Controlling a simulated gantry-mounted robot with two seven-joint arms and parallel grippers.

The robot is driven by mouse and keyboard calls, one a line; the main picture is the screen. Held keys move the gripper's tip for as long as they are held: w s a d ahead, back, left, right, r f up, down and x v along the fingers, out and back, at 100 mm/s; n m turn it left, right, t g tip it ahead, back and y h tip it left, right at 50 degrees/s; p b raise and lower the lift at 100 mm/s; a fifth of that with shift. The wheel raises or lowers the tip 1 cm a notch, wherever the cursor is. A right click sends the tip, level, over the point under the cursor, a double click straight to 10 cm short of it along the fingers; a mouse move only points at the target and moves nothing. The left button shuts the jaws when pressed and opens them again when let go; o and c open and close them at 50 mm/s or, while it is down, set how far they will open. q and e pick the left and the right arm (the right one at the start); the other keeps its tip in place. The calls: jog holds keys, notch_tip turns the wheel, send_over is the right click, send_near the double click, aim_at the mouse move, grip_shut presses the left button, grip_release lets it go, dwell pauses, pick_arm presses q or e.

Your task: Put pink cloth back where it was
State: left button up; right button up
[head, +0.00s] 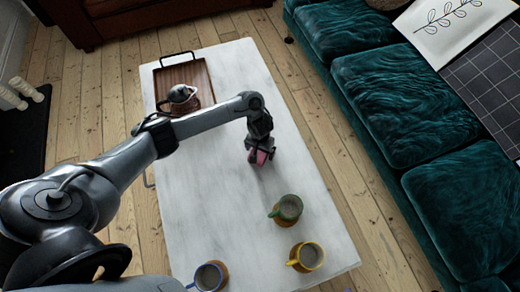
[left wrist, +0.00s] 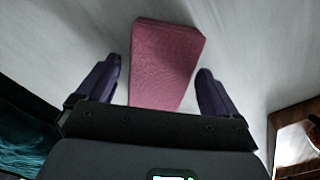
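The pink cloth (left wrist: 165,60) shows in the left wrist view as a folded, flat-sided piece between my left gripper's two dark fingers. A narrow gap shows on each side of it, so the fingers look open and not closed on it. In the head view my left gripper (head: 259,154) points down over the middle of the white table (head: 200,215). A bit of pink shows at its fingertips, and the rest of the cloth is hidden. I cannot tell whether the cloth touches the tabletop. My right gripper is not in view.
A wooden tray (head: 167,75) with a teapot (head: 180,94) is at the table's far left. A teal sofa (head: 400,100) lines the right side.

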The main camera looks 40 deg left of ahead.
pick_arm(q)
jog(key=shift+r, duration=0.15)
jog(key=shift+r, duration=0.35)
notch_tip(320, 180, up, 11)
jog(key=p, duration=0.9)
jog(key=s+d+r+m+t+h, duration=0.1)
jog(key=s+d+m+t, duration=0.15)
jog(key=d, duration=0.65)
jog(key=s+d+r+m+t+h, duration=0.1)
jog(key=d+m+t, duration=0.15)
jog(key=d, duration=0.65)
jog(key=s+a+r+y, duration=0.1)
jog(key=s+a+r, duration=0.4)
jog(key=s, duration=0.3)
jog(key=s+a+r+g, duration=0.1)
jog(key=s+a+r, duration=0.4)
jog(key=s, duration=0.3)
jog(key=shift+y+p, duration=0.3)
jog(key=shift+y, duration=0.1)
jog(key=shift+s+a+r, duration=0.1)
jog(key=shift+r, duration=0.1)
